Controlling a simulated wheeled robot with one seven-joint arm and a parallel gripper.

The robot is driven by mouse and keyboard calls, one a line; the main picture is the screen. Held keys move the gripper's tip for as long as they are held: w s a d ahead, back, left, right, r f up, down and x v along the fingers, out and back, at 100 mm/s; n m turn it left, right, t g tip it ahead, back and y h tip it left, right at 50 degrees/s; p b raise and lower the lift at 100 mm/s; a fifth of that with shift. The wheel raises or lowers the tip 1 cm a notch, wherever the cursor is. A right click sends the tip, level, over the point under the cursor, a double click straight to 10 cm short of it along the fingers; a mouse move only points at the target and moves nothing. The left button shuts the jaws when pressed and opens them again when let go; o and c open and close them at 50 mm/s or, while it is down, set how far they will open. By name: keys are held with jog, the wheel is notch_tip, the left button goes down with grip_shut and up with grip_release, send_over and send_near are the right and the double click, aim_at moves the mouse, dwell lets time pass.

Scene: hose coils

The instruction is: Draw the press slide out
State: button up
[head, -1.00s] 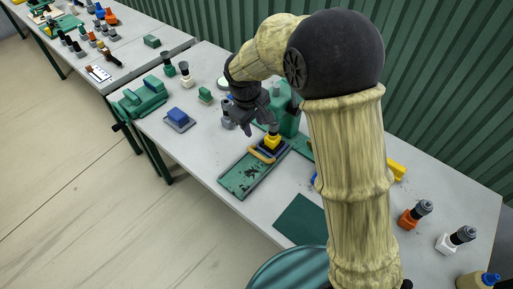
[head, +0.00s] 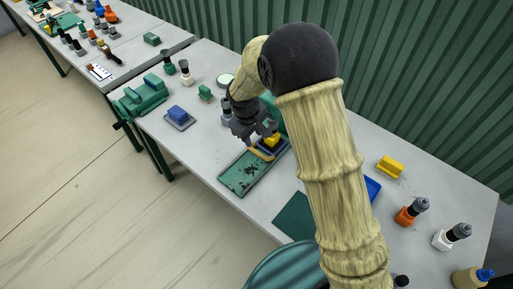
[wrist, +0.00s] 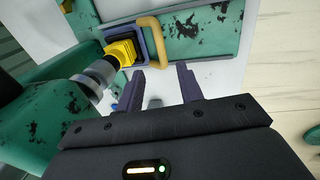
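The press slide, a dark blue block with a tan loop handle (wrist: 154,42), sits at the press end of a worn green rail plate (head: 240,174). A yellow piece (wrist: 122,52) sits in the slide, with the grey press ram (wrist: 95,78) close to it. The green press body (wrist: 35,120) is at the left in the wrist view. My gripper (wrist: 162,72) is open, its two fingers apart with nothing between them. The fingertips point toward the handle and appear short of it. In the head view my gripper (head: 262,136) partly hides the slide and press.
A blue block on a grey plate (head: 180,116) and a green vise-like fixture (head: 145,93) lie left of the rail. A yellow block (head: 390,166) and an orange bottle (head: 410,212) stand on the right. A dark green mat (head: 295,216) lies in front.

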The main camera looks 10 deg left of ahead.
aim_at(257, 152)
jog(key=f, duration=0.3)
jog(key=w+f+p, duration=0.1)
jog(key=f, duration=0.2)
jog(key=d+f, duration=0.1)
jog(key=f, duration=0.2)
jog(key=shift+w+f+p, duration=0.25)
jog(key=shift+f+p, duration=0.05)
jog(key=shift+p, duration=0.1)
grip_shut()
